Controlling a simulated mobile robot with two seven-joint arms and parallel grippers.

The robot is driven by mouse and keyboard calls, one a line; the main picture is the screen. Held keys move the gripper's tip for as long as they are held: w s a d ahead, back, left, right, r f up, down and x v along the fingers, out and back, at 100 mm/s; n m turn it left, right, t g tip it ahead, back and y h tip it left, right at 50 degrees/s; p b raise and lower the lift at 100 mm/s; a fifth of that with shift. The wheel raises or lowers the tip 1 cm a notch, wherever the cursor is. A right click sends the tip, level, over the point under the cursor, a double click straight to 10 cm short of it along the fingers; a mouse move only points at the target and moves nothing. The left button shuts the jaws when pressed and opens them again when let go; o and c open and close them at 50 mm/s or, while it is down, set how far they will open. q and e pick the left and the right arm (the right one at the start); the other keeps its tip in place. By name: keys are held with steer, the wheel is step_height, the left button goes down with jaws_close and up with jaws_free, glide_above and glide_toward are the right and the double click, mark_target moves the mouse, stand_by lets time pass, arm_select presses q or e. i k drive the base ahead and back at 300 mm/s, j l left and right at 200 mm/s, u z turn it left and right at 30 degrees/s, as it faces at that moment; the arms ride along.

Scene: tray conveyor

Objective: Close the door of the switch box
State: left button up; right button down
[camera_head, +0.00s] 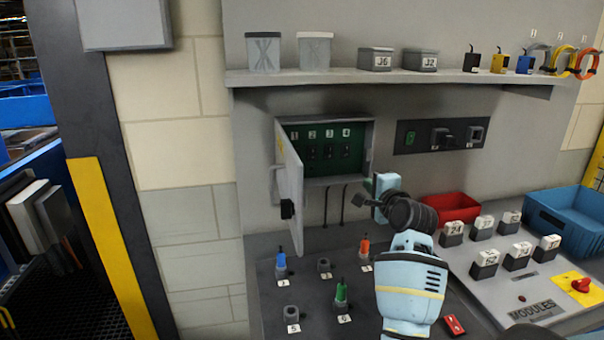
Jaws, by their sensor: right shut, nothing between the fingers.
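The grey switch box (369,150) is mounted on the wall above the bench. Inside it is a green panel (300,146) with several dark switches numbered in white. My right gripper (369,190) is shut and empty. It appears just right of and below the box opening, apart from the door, pointing left. My left gripper is not in view.
A red bin (453,207), blue bin (572,214) and module panel (530,287) stand right. A shelf (340,78) runs above. Two dark cables hang below the box.

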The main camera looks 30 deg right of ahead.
mark_target(289, 167)
steer(key=k+j, duration=0.2)
steer(key=k, duration=0.3)
steer(key=k+j, duration=0.25)
steer(key=k, duration=0.2)
